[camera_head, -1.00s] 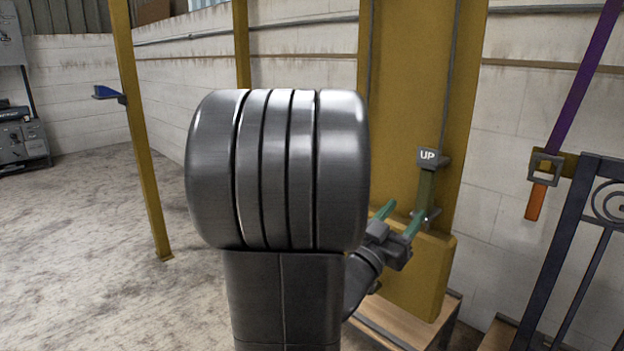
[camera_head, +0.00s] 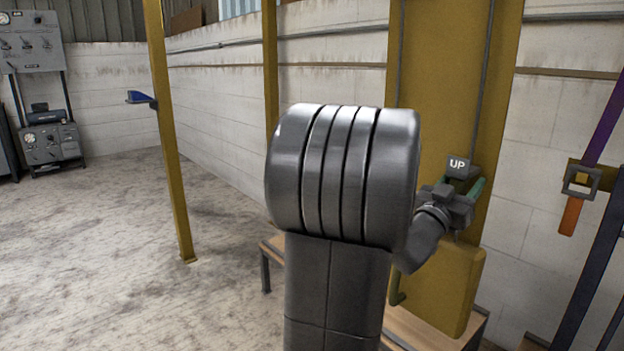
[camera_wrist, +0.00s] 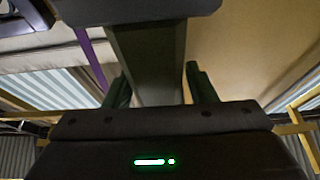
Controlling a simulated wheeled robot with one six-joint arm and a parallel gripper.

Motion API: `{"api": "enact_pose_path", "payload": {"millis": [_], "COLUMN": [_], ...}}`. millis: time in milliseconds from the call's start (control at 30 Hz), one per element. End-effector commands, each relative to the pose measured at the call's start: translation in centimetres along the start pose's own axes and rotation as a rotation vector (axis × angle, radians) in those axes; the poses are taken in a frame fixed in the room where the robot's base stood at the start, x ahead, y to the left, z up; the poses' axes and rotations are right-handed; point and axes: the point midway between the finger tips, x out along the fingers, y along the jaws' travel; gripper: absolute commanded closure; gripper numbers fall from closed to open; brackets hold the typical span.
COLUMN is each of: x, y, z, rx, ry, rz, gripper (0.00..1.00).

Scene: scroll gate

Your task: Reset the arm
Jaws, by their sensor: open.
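My gripper (camera_head: 464,186) is at the yellow panel (camera_head: 432,100), just below a grey block marked UP (camera_head: 458,164). Its two green fingers are apart. In the wrist view my gripper (camera_wrist: 160,90) has a finger on each side of a dark grey-green bar (camera_wrist: 148,55); whether they touch it I cannot tell. A dark block (camera_wrist: 135,10) crosses the top of that view. My thick grey arm hides part of the panel in the head view.
A wooden bench (camera_head: 410,330) stands below the panel. A purple and orange strip (camera_head: 603,125) and dark gate bars (camera_head: 592,270) are at the right. A yellow post (camera_head: 170,130) and a control cabinet (camera_head: 45,140) stand left. The left floor is open.

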Motion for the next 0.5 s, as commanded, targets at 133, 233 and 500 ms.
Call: {"api": "enact_pose_path", "payload": {"millis": [133,233,500], "x": [0.0,-0.1,-2.2], "y": [0.0,0.0,-0.1], "z": [0.0,0.1,0.3], "rx": [0.000,0.000,0.001], "ry": [0.000,0.000,-0.002], "rz": [0.000,0.000,-0.002], "gripper": [0.49,0.49,0.49]}}
